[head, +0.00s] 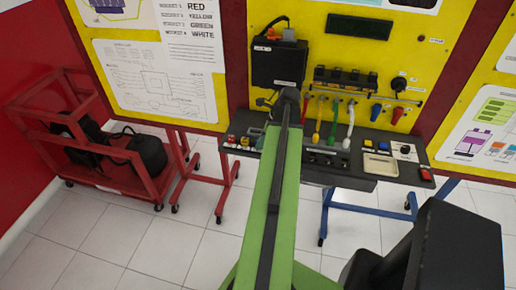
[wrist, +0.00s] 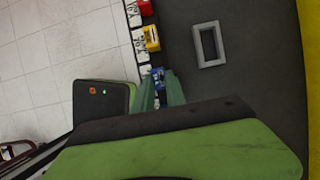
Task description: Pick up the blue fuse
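The blue fuse (wrist: 158,75) is in the wrist view, on the dark panel's edge beside white labels. My gripper (wrist: 160,80) has its two green fingers apart, one on each side of the blue fuse. I cannot tell whether they touch it. The lower part of the fuse is hidden by the fingers. In the head view my green arm reaches to the dark bench panel (head: 330,170); the blue fuse cannot be made out there.
A yellow fuse (wrist: 152,38) and a red fuse (wrist: 145,7) stand in the same row. A grey rectangular frame (wrist: 208,45) lies to the right on the panel. A yellow board (head: 345,50) rises behind the bench. A red cart (head: 95,140) stands at left.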

